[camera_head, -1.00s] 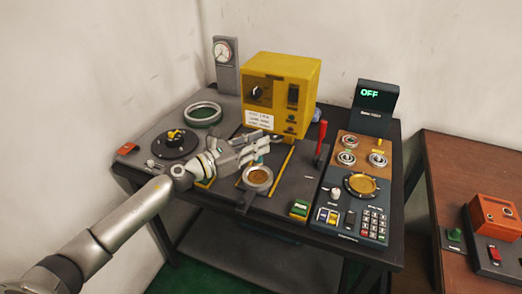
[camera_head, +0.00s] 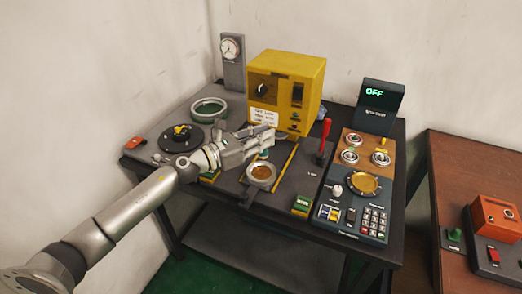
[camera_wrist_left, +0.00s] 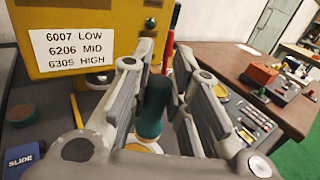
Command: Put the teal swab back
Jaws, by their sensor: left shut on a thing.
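The teal swab (camera_wrist_left: 150,112), a short teal cylinder with a dark upper part, stands between the fingers of my left gripper (camera_wrist_left: 160,75) in the left wrist view. The fingers are closed on it. In the head view my left gripper (camera_head: 262,140) is over the middle of the bench, and only a small bit of the teal swab (camera_head: 264,155) shows below the fingers. A round metal cup (camera_head: 261,185) with a brown inside is just below and in front of the fingertips. The swab's lower end is partly hidden. My right gripper is out of view.
A yellow box (camera_head: 287,75) with a label stands close behind the gripper. A red lever (camera_head: 325,137) rises to its right. A panel with bearing rings and a keypad (camera_head: 370,220) lies further right. A large ring (camera_head: 208,108) and a black disc (camera_head: 182,138) are at left.

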